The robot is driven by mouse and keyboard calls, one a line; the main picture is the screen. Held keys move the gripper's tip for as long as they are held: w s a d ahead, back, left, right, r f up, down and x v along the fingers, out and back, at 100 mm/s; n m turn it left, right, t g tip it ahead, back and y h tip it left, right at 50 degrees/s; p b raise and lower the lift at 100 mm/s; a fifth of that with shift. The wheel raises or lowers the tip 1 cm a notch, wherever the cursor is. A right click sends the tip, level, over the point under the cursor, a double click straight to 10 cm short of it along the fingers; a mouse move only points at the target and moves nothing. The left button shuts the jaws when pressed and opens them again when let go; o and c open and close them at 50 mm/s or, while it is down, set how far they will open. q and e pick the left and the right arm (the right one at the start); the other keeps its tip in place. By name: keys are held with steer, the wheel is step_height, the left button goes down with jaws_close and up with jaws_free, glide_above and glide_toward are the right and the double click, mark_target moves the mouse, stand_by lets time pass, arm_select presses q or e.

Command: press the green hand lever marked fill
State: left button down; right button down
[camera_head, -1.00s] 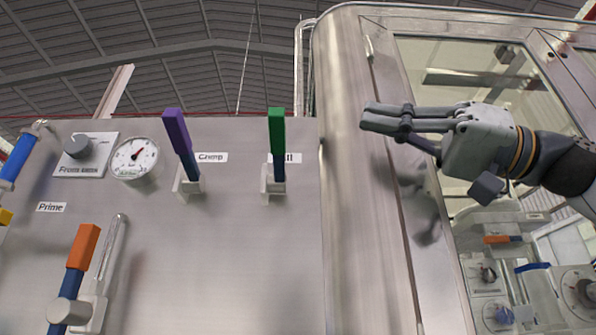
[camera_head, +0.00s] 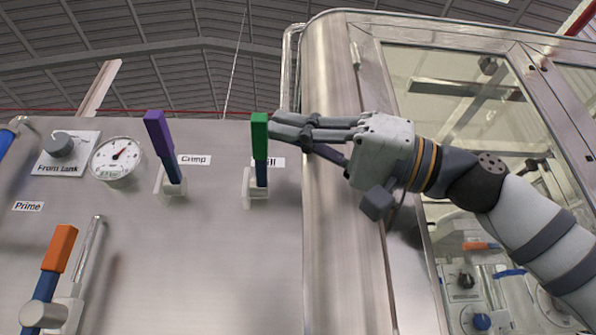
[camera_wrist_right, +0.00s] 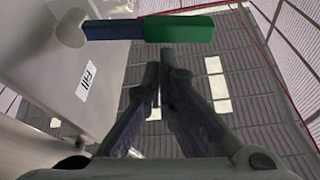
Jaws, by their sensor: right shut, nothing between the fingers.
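The green hand lever (camera_head: 260,137) stands upright on the steel panel, with a blue lower shaft in a pale bracket. Its label, partly covered by the lever in the head view, reads Fill in the right wrist view (camera_wrist_right: 88,81). My right gripper (camera_head: 275,126) is shut and empty, its fingertips right beside the lever's green grip on the right; I cannot tell whether they touch. In the right wrist view the green lever (camera_wrist_right: 180,29) lies across the top, just beyond the fingertips (camera_wrist_right: 158,65). My left gripper is not in view.
A purple lever (camera_head: 158,132) marked Crimp stands to the left on the same panel. Farther left are a gauge (camera_head: 117,158), a grey knob (camera_head: 59,144) and an orange lever (camera_head: 59,248). A glass-doored steel cabinet (camera_head: 330,230) stands to the right.

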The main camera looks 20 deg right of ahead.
mark_target(263, 146)
steer(key=shift+s+a, duration=0.1)
steer(key=shift+s, duration=0.1)
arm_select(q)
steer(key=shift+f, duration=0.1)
arm_select(e)
steer(key=shift+f, duration=0.15)
